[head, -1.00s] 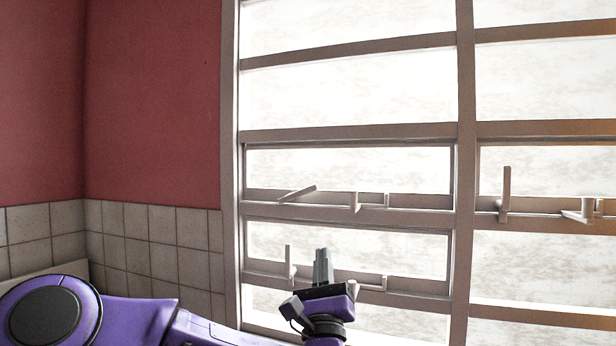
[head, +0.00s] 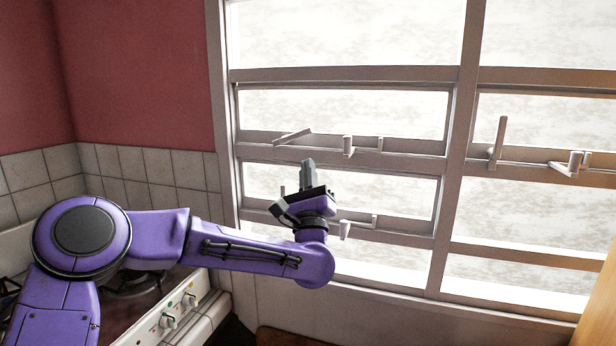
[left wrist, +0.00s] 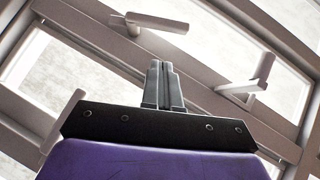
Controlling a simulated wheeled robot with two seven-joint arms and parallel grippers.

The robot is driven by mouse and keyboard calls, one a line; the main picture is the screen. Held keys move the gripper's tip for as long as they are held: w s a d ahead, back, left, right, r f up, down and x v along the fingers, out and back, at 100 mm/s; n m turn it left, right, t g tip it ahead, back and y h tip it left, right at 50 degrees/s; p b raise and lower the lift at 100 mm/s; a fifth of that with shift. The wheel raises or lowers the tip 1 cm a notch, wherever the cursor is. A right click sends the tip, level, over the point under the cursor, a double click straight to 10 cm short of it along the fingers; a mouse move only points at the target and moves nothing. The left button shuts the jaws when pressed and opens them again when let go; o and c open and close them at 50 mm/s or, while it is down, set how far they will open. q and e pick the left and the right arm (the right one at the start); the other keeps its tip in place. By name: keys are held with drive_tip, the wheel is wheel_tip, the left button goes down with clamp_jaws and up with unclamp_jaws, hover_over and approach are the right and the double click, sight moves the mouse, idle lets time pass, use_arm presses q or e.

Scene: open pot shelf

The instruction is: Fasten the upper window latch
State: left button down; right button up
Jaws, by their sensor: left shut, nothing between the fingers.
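The upper window latch has a pale handle (head: 292,136) that lies tilted, its right end higher, on the rail under the upper left pane. A pale catch (head: 348,146) stands on the same rail to its right, apart from the handle. My left gripper (head: 308,166) is shut and empty, pointing up in front of the lower pane, just below the rail and between handle and catch in the picture. In the left wrist view, the fingers (left wrist: 163,80) are together, with a pale handle (left wrist: 155,22) beyond them, apart. My right gripper is not in view.
A lower latch has a catch (head: 345,228) right of my gripper; its handle is mostly hidden behind the gripper. The right window has an upright handle (head: 498,140) and a catch (head: 575,162). A white stove (head: 180,312) stands below my left arm.

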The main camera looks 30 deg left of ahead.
sight(291, 138)
use_arm(q)
drive_tip(key=r, duration=0.1)
drive_tip(key=r+p, duration=0.1)
drive_tip(key=a+r+p, duration=0.1)
drive_tip(key=shift+w+a+r, duration=0.1)
drive_tip(key=shift+w+r, duration=0.05)
drive_tip(key=shift+w, duration=0.1)
drive_tip(key=shift+s+a+r, duration=0.2)
drive_tip(key=shift+a+r, duration=0.1)
drive_tip(key=shift+r, duration=0.2)
drive_tip(key=shift+f, duration=0.1)
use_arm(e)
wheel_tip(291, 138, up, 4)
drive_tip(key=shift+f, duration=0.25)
use_arm(q)
drive_tip(key=shift+w, duration=0.15)
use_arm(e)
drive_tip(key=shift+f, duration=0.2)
use_arm(q)
drive_tip(key=shift+n+g+y, duration=0.3)
drive_tip(key=shift+n, duration=0.2)
drive_tip(key=shift+d+b, duration=0.1)
drive_tip(key=shift+b, duration=0.2)
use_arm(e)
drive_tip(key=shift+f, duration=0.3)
